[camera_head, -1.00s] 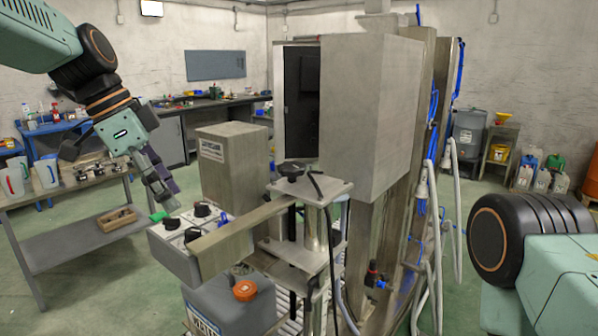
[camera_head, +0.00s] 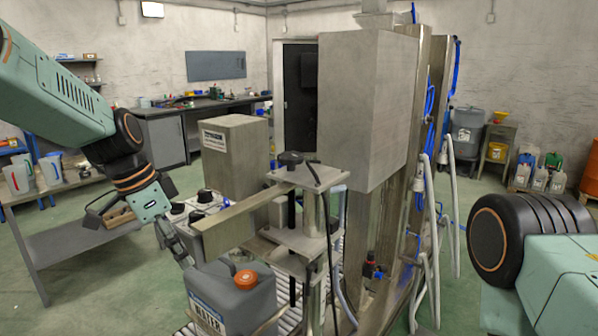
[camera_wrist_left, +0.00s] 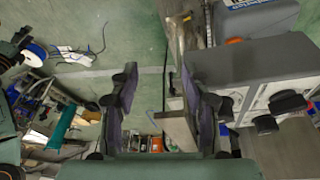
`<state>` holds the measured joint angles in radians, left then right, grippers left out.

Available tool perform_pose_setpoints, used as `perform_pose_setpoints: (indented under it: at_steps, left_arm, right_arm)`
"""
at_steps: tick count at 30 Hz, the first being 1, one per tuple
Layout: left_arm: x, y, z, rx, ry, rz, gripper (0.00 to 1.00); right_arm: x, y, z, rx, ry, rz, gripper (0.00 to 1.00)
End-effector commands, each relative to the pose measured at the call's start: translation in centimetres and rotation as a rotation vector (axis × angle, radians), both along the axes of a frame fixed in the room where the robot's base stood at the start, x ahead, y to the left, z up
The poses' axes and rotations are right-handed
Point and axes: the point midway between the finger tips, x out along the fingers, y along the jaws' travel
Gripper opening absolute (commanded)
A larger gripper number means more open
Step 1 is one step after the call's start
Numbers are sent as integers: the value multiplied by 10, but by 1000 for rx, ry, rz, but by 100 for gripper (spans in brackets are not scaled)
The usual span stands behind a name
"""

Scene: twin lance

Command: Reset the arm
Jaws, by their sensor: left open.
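My left arm comes in from the left in the head view. Its gripper (camera_head: 178,250) hangs low, just left of the grey jerrycan (camera_head: 236,292) and in front of the control box with black knobs. In the left wrist view the gripper (camera_wrist_left: 165,105) has its two fingers spread wide apart with nothing between them. The control box (camera_wrist_left: 262,75) lies right of the fingers there, and a metal bar (camera_wrist_left: 176,130) shows behind the gap. My right arm shows only as a dark joint and green link at the right edge; its gripper is out of view.
The filling machine (camera_head: 365,110) with its large metal housing fills the middle. The flat metal bar (camera_head: 240,205) juts toward the control box. A grey side table (camera_head: 75,235) with jugs stands at the left. Green floor is open between table and machine.

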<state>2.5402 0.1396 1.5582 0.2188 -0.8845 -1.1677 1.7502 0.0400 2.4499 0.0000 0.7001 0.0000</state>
Motion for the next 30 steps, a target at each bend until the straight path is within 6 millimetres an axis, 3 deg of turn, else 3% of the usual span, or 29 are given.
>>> perform_pose_setpoints:
  at_steps: [1, 8, 14, 18, 24, 27, 30]
  left_arm:
    - [-5, 1, -28, 10, 22, 34, 47]
    - [-44, 8, -163, 79, 103, 250, 47]
    - [-109, 14, -278, 144, 161, 447, 47]
    - [-169, 17, -348, 181, 191, 582, 47]
    - [-272, 18, -422, 206, 229, 778, 47]
    - [-316, 16, -440, 203, 242, 862, 47]
    - [-347, 14, -447, 197, 251, 926, 47]
  right_arm:
    - [0, 0, -6, 0, 0, 0, 40]
    - [0, 0, -29, 0, 0, 0, 40]
    - [0, 0, -50, 0, 1, 0, 40]
    - [0, 0, -66, 0, 0, 0, 40]
    - [0, 0, -91, 0, 0, 0, 40]
    - [0, 0, -100, 0, 1, 0, 40]
    - [0, 0, -107, 0, 1, 0, 40]
